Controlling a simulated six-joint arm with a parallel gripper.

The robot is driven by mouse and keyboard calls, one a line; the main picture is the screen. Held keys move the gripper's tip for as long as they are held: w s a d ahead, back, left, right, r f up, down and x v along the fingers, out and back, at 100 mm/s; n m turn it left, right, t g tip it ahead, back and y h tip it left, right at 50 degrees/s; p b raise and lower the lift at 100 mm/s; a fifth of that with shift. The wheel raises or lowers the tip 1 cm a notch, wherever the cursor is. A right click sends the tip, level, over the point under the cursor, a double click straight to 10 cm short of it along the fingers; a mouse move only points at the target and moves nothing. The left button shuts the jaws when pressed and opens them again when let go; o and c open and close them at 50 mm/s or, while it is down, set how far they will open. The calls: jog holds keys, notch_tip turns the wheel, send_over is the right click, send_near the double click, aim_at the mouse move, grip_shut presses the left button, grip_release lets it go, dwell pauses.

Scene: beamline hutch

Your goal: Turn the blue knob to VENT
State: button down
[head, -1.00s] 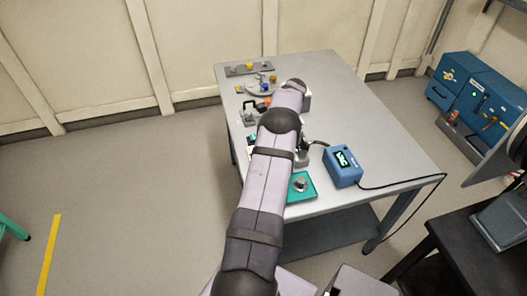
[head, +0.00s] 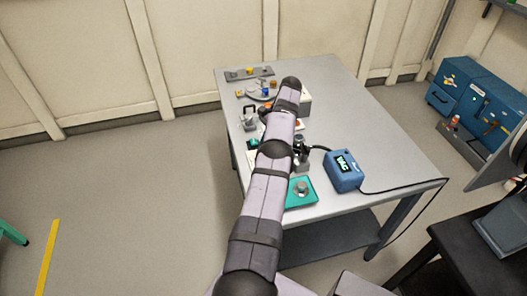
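A small blue piece (head: 265,84) stands at the table's far left, by a light round plate; it may be the blue knob, but it is too small to read any marking or see which way it points. My arm reaches over the table from the front, its wrist bent at the far end beside the blue piece. My gripper (head: 264,111) seems to be the dark part just left of the wrist, nearer the front than the blue piece. Its fingers are too small and too hidden by the arm to tell whether they are open.
The grey table (head: 370,135) is clear on its right half. A blue box with a lit display (head: 343,170) and a teal tray (head: 311,198) stand near the front. A grey strip with a yellow piece (head: 250,73) lies at the back. A black-handled block (head: 249,118) stands left.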

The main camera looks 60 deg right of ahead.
dwell(0.4)
jog(key=c, duration=1.9)
grip_release()
jog(key=shift+o, duration=0.2)
jog(key=shift+r, duration=0.1)
jog(key=shift+r, duration=0.5)
notch_tip(320, 180, up, 9)
jog(key=p, duration=0.7)
jog(key=shift+f, duration=0.1)
